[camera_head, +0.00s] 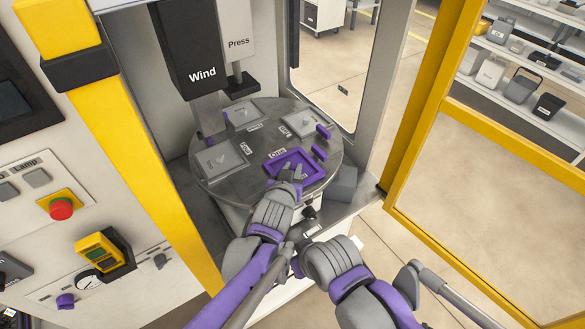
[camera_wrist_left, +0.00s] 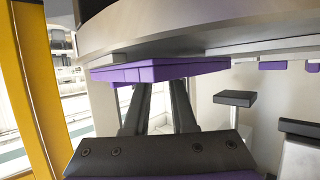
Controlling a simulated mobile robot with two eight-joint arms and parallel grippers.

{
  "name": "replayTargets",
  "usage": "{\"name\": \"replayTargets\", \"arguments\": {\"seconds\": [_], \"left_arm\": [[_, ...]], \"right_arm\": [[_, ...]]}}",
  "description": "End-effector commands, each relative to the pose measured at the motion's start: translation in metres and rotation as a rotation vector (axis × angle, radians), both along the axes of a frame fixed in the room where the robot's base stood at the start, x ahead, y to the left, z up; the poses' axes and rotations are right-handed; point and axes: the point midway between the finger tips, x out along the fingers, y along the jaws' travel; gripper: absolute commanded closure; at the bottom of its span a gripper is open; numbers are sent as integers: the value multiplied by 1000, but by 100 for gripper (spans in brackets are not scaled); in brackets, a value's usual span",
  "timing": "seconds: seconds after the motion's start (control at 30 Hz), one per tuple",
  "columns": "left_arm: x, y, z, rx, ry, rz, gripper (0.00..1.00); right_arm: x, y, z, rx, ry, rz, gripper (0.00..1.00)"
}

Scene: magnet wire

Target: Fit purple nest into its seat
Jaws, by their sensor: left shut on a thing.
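The purple nest (camera_head: 314,170) is a shallow purple frame at the front of the round grey turntable (camera_head: 222,189) in the head view. My left gripper (camera_head: 290,174) is shut on its near edge. In the left wrist view, the fingers (camera_wrist_left: 160,105) meet the purple nest (camera_wrist_left: 160,71) by the turntable rim (camera_wrist_left: 220,30). The nest covers its seat, so I cannot tell whether it is seated or just above. My right gripper (camera_head: 300,262) is near the left forearm, below the turntable; its fingers do not show clearly.
Grey plates (camera_head: 303,123) occupy other turntable stations, with purple tabs (camera_head: 319,152) along the right. The Wind (camera_head: 190,50) and Press (camera_head: 236,40) heads hang over the back. Yellow posts (camera_head: 145,150) and a yellow-framed door (camera_head: 420,110) flank the opening.

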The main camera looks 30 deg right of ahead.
Motion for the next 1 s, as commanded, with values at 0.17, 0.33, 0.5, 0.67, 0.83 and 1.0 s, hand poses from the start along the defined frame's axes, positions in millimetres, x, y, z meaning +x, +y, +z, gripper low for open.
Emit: {"name": "replayTargets", "arguments": {"seconds": [0.17,0.33,0.5,0.67,0.83,1.0], "left_arm": [[0,0,-4,0,0,0,100],[0,0,-6,-1,-1,0,70],[0,0,-6,-1,-1,0,41],[0,0,-6,-1,-1,0,41],[0,0,-6,0,0,0,41],[-2,2,-4,0,0,0,41]], "right_arm": [[-1,0,-4,0,2,0,100],[-2,0,-6,0,3,0,100],[-2,0,-5,0,3,0,100],[-2,0,-5,0,3,0,100],[-2,0,-5,0,3,0,100],[-1,0,-4,0,3,0,100]]}}
